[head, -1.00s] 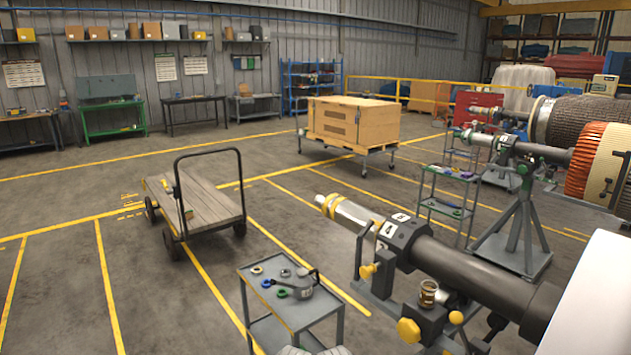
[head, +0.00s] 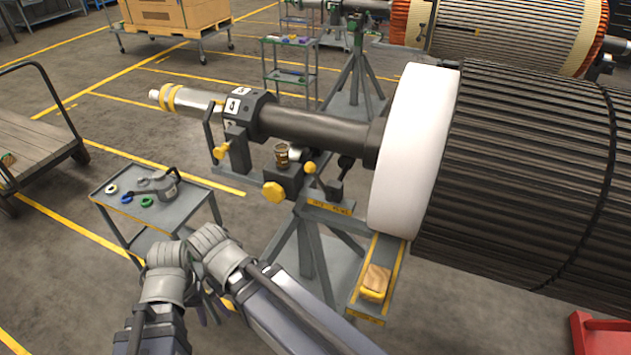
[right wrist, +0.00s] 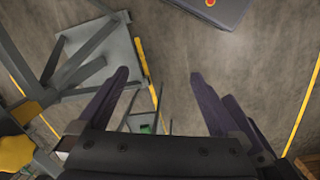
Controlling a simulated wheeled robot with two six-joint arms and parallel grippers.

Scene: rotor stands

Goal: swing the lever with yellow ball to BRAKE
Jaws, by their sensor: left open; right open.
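The rotor stand (head: 310,235) is right of centre in the head view. A small yellow ball (head: 310,168) shows on it, behind a black block with a large yellow knob. A lever with a dark ball (head: 345,161) stands just to its right. A yellow label plate (head: 330,207) lies below them; its lettering is too small to read surely. My right gripper (right wrist: 158,75) is open and empty above the floor in the right wrist view.
A grey cart (head: 180,212) with an oil can and tape rolls stands left of the stand. The shaft (head: 315,132) and large dark rotor (head: 530,180) fill the right. A wooden trolley (head: 35,145) is far left.

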